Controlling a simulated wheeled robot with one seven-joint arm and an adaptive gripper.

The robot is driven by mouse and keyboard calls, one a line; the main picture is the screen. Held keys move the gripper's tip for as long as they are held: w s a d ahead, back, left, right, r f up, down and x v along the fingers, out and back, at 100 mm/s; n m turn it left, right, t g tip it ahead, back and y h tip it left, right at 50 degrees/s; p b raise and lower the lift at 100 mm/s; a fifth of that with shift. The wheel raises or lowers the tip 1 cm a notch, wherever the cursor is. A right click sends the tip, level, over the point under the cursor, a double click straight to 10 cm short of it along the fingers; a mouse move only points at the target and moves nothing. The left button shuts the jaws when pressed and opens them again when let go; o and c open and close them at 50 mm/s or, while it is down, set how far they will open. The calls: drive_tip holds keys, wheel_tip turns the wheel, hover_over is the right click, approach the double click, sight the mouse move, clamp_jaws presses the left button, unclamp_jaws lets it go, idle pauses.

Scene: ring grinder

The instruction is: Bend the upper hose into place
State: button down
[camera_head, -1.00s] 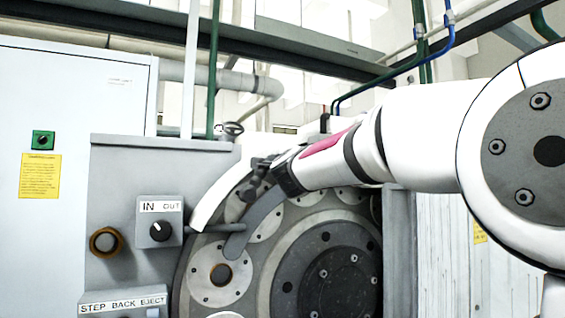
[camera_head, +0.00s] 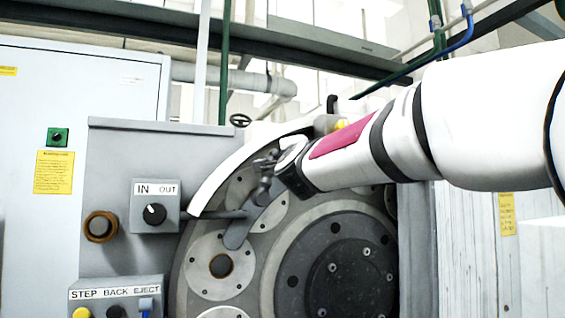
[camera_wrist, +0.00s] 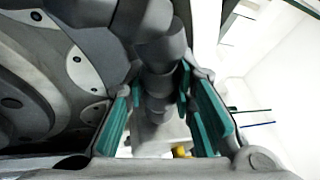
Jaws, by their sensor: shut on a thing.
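In the wrist view a grey segmented hose (camera_wrist: 165,45) runs between the two teal-padded fingers of my gripper (camera_wrist: 160,88); the fingers are shut on it. In the head view my gripper (camera_head: 264,176) is at the upper left of the round ring grinder face (camera_head: 345,232), beside the curved white guard (camera_head: 235,163). A dark grey curved piece (camera_head: 240,230) shows below the gripper, across the ring face; I cannot tell whether it is the same hose. My wrist hides part of the area behind the gripper.
A grey panel with an IN/OUT knob (camera_head: 154,214) and an orange-rimmed round fitting (camera_head: 100,227) stands left of the ring. A STEP BACK EJECT box (camera_head: 115,292) is below. A pale cabinet (camera_head: 60,90) is at the far left. Pipes and dark beams cross above.

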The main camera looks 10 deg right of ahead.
drive_tip(key=shift+w+d+f+n+t+y+b, duration=0.15)
drive_tip(key=shift+f+n+y+b, duration=0.55)
drive_tip(key=shift+b, duration=1.1)
drive_tip(key=shift+w+d+f+n+t+y+b, duration=0.15)
drive_tip(key=shift+f+n+t+y+b, duration=0.15)
drive_tip(key=shift+n+b, duration=1.15)
drive_tip(key=b, duration=0.2)
drive_tip(key=n+b, duration=0.1)
drive_tip(key=b, duration=0.1)
drive_tip(key=shift+s+d+f+y+b, duration=0.1)
drive_tip(key=shift+d+f+y+b, duration=0.1)
drive_tip(key=shift+f+y+b, duration=0.1)
drive_tip(key=shift+d+n+b, duration=0.1)
drive_tip(key=shift+n+b, duration=0.45)
drive_tip(key=shift+b, duration=0.45)
drive_tip(key=c, duration=1.3)
unclamp_jaws()
drive_tip(key=shift+s+r, duration=0.1)
